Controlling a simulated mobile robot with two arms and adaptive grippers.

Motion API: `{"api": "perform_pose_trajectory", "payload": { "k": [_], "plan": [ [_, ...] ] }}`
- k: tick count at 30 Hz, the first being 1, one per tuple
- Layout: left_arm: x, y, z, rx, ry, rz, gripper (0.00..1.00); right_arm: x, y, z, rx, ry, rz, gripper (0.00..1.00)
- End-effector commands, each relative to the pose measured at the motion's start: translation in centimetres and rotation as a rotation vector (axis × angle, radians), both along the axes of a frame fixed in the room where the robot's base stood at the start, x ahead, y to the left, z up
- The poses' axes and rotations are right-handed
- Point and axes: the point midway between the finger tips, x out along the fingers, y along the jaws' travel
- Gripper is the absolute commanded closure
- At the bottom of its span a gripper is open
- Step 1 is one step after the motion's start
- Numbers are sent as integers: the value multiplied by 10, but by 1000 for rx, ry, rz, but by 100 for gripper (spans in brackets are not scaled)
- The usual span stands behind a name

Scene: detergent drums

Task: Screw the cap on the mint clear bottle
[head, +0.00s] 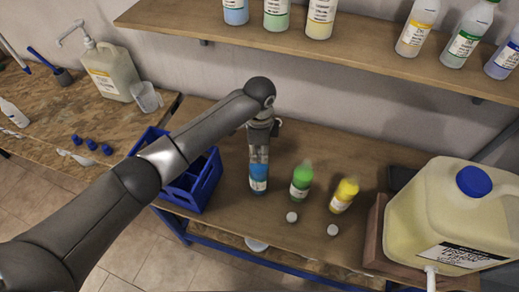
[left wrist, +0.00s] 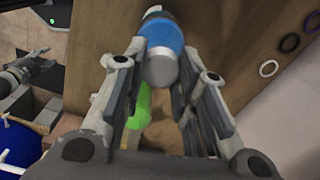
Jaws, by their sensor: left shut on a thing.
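My left gripper (head: 262,128) is shut at the top of a clear bottle with blue contents (head: 258,172), which looks upright on the table. In the left wrist view, the fingers of my left gripper (left wrist: 160,62) flank the pale upper end of this blue bottle (left wrist: 163,38); I cannot tell if a cap is on it. A green bottle (head: 301,181) and a yellow bottle (head: 345,194) stand to its right. Two small white caps (head: 292,217) (head: 332,231) lie in front. I cannot tell which bottle is the mint one. My right gripper (left wrist: 32,72) shows empty with fingers spread.
A blue crate (head: 196,190) stands left of the blue bottle, partly behind my arm. A big jug with a blue cap (head: 445,212) fills the right of the table. A shelf (head: 350,50) with bottles hangs above.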

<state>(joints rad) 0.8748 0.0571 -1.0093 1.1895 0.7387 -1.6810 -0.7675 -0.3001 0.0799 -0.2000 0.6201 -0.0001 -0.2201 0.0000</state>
Motion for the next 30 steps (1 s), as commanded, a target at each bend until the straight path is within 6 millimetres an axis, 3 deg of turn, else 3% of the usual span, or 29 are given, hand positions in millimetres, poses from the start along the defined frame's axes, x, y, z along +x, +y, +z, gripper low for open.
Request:
{"api": "perform_pose_trajectory", "payload": {
  "k": [4, 15, 24, 30],
  "plan": [
    [-1, 2, -3, 6, 3, -114, 100, 0, 0, 0, 0, 0, 0, 60],
    [-1, 2, -3, 7, 4, -153, 100, 0, 0, 0, 0, 0, 0, 60],
    [-2, 3, -4, 6, 6, -518, 100, 0, 0, -1, 0, 0, 0, 60],
    [-2, 3, -4, 6, 7, -631, 100, 0, 0, -1, 0, 0, 0, 60]
  ]
}}
